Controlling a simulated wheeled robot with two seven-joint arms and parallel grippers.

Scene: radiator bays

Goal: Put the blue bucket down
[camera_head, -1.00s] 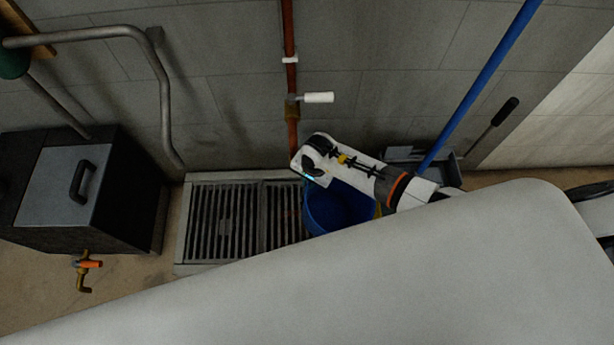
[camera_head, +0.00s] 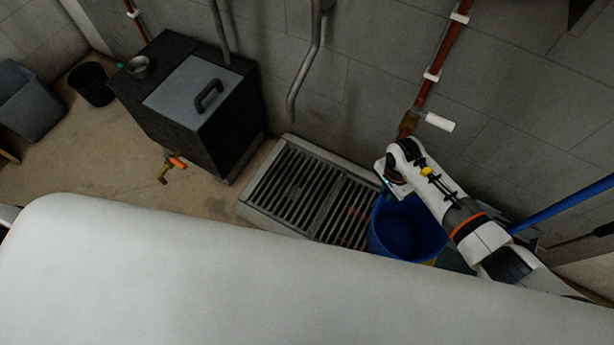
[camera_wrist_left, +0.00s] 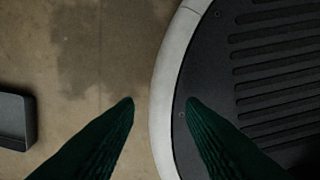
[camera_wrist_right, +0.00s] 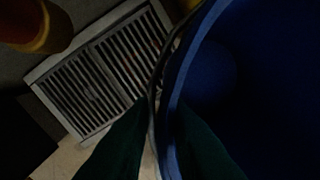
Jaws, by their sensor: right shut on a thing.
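The blue bucket (camera_head: 403,232) is at the right end of the floor grate in the head view. My right gripper (camera_head: 388,190) is at its left rim. In the right wrist view the right gripper's fingers (camera_wrist_right: 160,120) are shut on the rim of the bucket (camera_wrist_right: 225,80), one finger on each side. The bucket hides part of the grate's right end. I cannot tell whether the bucket's base touches the floor. My left gripper (camera_wrist_left: 160,102) shows in the left wrist view, its fingers apart and empty, above the floor and a round dark base.
The floor grate (camera_head: 262,205) lies against the wall, its left part bare. A black box (camera_head: 180,120) with a grey lid and brass tap stands left of it. A red pipe with a white-handled valve (camera_head: 438,122) is above the bucket. A blue pole (camera_head: 565,205) is at the right.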

